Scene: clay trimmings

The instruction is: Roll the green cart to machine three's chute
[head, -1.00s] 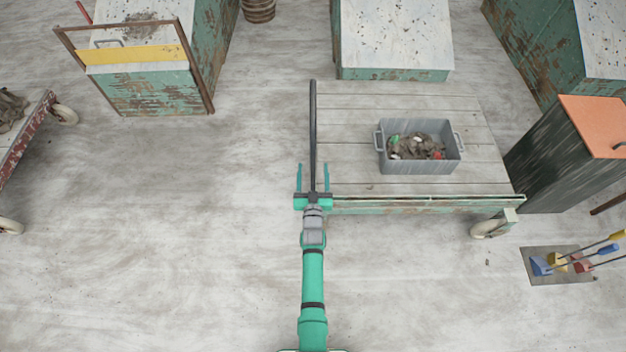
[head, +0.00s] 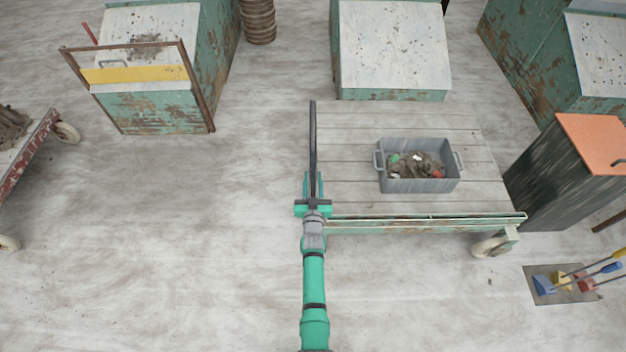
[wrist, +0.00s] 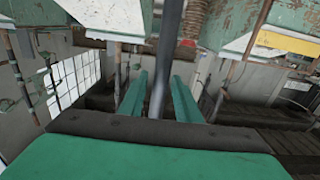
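The green cart (head: 410,219) has a grey plank deck and a worn green edge, with a pale wheel at its near right. A dark handle bar (head: 313,135) stands at its left end. My gripper (head: 313,185) is closed in around this bar, one green finger on each side. In the wrist view the bar (wrist: 168,50) runs between the two fingers (wrist: 160,95); a thin gap may show at one side. Several green machines stand behind; I see no number, so I cannot tell which is machine three or its chute.
A grey bin (head: 418,185) of clay scraps sits on the cart. A dark cabinet with an orange top (head: 592,140) stands close at the cart's right. A red cart (head: 30,150) is at far left. A framed machine with a yellow strip (head: 140,74) stands back left. Floor (head: 200,220) left is clear.

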